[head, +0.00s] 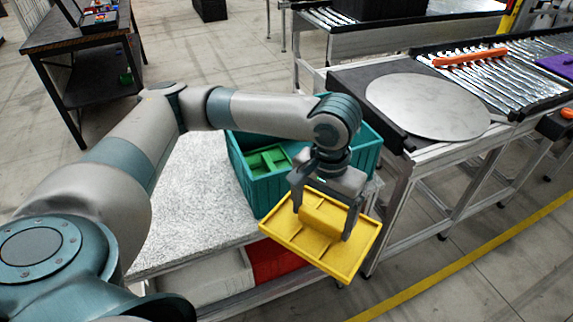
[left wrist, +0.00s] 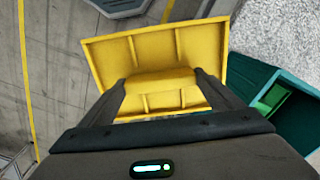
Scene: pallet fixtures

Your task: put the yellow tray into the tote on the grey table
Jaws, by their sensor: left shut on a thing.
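The yellow tray (head: 290,236) is held in my left gripper (head: 322,222), whose two fingers close on the raised block in the tray's middle. The tray is tilted in the head view, in front of and to the right of the teal tote (head: 248,185). In the left wrist view the tray (left wrist: 205,45) fills the middle, between the fingers (left wrist: 160,90). The tote (left wrist: 245,75) shows there at the right edge, beside the tray. The tote stands on the grey table (head: 185,215) with a green piece (head: 268,160) inside. My arm hides part of the tote. My right gripper is not in view.
A red bin (head: 275,262) and a white bin (head: 215,280) sit below the tabletop. A roller conveyor with a round grey plate (head: 425,105) stands to the right. A dark workbench (head: 75,40) is at the back left. The tabletop left of the tote is clear.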

